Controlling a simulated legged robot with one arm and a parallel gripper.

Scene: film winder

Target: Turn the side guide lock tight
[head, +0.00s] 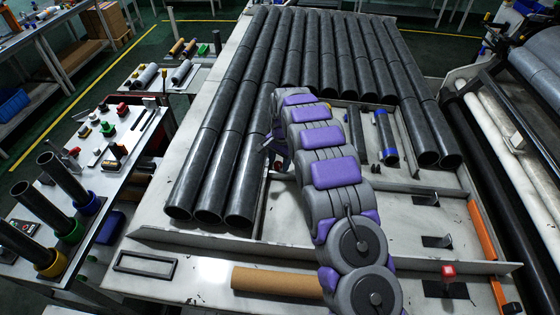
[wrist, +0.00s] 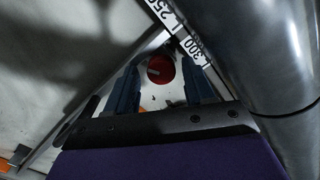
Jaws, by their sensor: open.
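A round red knob (wrist: 160,69), which looks like the side guide lock, shows in the wrist view beside a ruler strip (wrist: 185,40) with printed numbers. My gripper (wrist: 160,75) is open, with one dark blue finger on each side of the knob in the picture. I cannot tell whether the fingertips reach down around the knob or stop above it. No contact shows. In the head view my gripper (head: 279,160) is at the left of my arm, near the ends of the dark tubes, and a small red spot shows by it.
Long dark tubes (head: 235,130) lie in rows on the pale machine bed (head: 200,258). One large tube (wrist: 285,60) is close on the right in the wrist view. A brown cardboard tube (head: 275,282) and another red knob (head: 448,270) are at the front. A side table (head: 110,165) stands left.

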